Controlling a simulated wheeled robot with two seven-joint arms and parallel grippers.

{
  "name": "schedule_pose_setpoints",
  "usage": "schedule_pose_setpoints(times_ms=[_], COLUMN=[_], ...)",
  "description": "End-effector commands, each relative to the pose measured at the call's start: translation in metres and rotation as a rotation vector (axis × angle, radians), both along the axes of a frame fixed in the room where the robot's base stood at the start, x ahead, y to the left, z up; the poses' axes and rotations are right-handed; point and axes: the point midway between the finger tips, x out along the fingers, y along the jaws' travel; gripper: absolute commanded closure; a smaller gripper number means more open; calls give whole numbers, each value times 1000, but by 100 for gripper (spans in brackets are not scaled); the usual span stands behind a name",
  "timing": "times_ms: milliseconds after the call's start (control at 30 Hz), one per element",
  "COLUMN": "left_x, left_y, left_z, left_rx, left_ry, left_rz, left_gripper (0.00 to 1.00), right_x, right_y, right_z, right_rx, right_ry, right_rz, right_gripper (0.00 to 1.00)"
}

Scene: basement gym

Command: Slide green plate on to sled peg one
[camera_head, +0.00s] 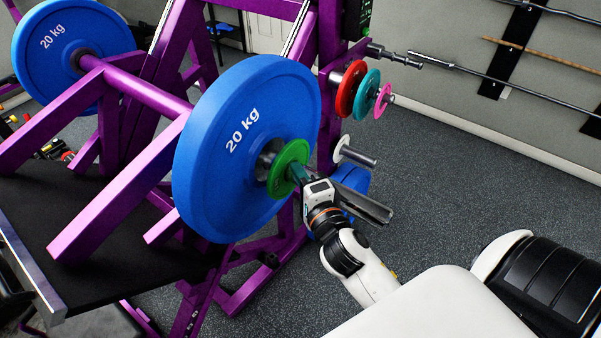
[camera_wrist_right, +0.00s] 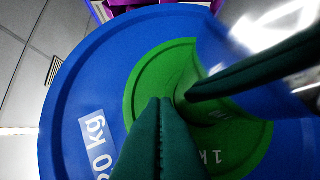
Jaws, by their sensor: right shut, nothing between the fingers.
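The green plate (camera_head: 287,167) is on the metal sled peg (camera_head: 368,208), in front of the large blue 20 kg plate (camera_head: 240,125). In the right wrist view the green plate (camera_wrist_right: 150,85) lies close against the blue plate's (camera_wrist_right: 75,100) face, with the shiny peg (camera_wrist_right: 275,35) passing through it. My right gripper (camera_head: 297,175) is beside the peg at the green plate's outer face. Its dark green fingers (camera_wrist_right: 160,105) are shut together and empty, with tips over the plate's face. Whether they touch it I cannot tell. My left gripper is not in view.
Red (camera_head: 350,88), teal (camera_head: 367,92) and pink (camera_head: 384,98) plates hang on a rack peg behind. Purple sled beams (camera_head: 130,180) fill the left. The floor (camera_head: 470,190) at right is open.

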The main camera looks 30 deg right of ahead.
Motion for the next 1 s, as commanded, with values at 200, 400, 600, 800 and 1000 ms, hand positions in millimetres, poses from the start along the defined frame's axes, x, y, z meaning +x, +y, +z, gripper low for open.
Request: schedule_pose_setpoints(times_ms=[200,400,600,800,1000], left_x=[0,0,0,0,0], left_y=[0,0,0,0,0], left_z=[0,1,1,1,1], left_rx=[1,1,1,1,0], left_ry=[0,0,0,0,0], left_rz=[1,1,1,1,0], left_gripper=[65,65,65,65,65], right_x=[6,12,18,23,29], right_y=[3,5,7,10,12], right_z=[0,0,0,0,0], right_rx=[2,1,1,0,2], right_ry=[0,0,-1,1,0], right_rz=[0,0,0,0,0], right_gripper=[100,100,100,100,100])
